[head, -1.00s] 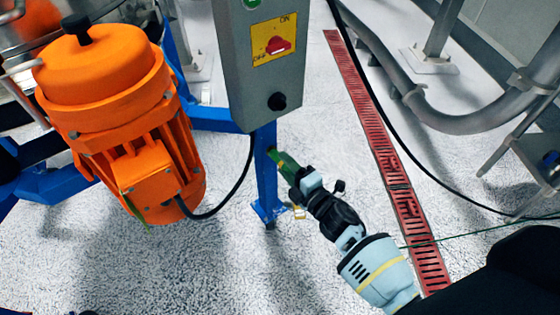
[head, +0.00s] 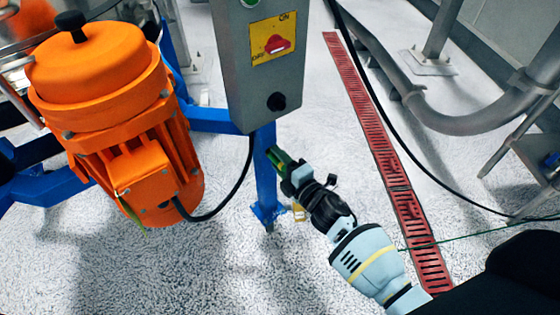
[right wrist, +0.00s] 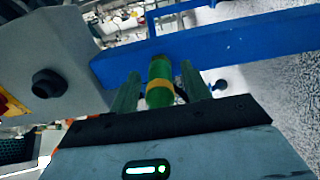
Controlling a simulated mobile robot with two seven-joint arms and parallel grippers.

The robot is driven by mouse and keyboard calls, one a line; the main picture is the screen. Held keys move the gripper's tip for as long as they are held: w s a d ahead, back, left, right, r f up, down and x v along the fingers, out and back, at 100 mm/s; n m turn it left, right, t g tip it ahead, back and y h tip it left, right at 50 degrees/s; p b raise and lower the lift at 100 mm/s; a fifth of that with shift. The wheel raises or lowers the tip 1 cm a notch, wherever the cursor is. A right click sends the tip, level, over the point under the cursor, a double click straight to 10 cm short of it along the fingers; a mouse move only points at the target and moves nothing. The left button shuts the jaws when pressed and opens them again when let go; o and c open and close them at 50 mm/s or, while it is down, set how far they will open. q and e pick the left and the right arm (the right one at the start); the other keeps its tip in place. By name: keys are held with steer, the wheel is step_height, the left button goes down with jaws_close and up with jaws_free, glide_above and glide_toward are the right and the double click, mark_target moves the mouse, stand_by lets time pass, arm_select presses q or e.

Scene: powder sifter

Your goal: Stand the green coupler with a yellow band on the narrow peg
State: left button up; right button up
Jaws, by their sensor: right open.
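The green coupler with a yellow band (right wrist: 160,84) shows in the right wrist view, between the two dark green fingers of my right gripper (right wrist: 160,74). The fingers are open, one on each side of the coupler, with a thin gap visible on the right side. The coupler's far end lies in front of the blue beam; I cannot tell what it rests on. In the head view my right gripper (head: 279,160) is beside the blue post under the grey switch box, and the coupler is hardly distinguishable there. I cannot make out the narrow peg. My left gripper is not in view.
The grey switch box (head: 260,65) with a red knob is above the gripper, on the blue post (head: 265,185). An orange motor (head: 120,100) stands left, with a black cable (head: 222,205) looping beside it. Open floor lies right, around a red drain grate (head: 390,170).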

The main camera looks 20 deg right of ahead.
stand_by(0.5)
jaws_close()
steer(key=shift+s, duration=0.1)
steer(key=shift+p+v, duration=0.3)
steer(key=shift+v, duration=0.5)
steer(key=shift+p+v, duration=0.6)
steer(key=shift+v, duration=1.55)
steer(key=shift+r, duration=0.1)
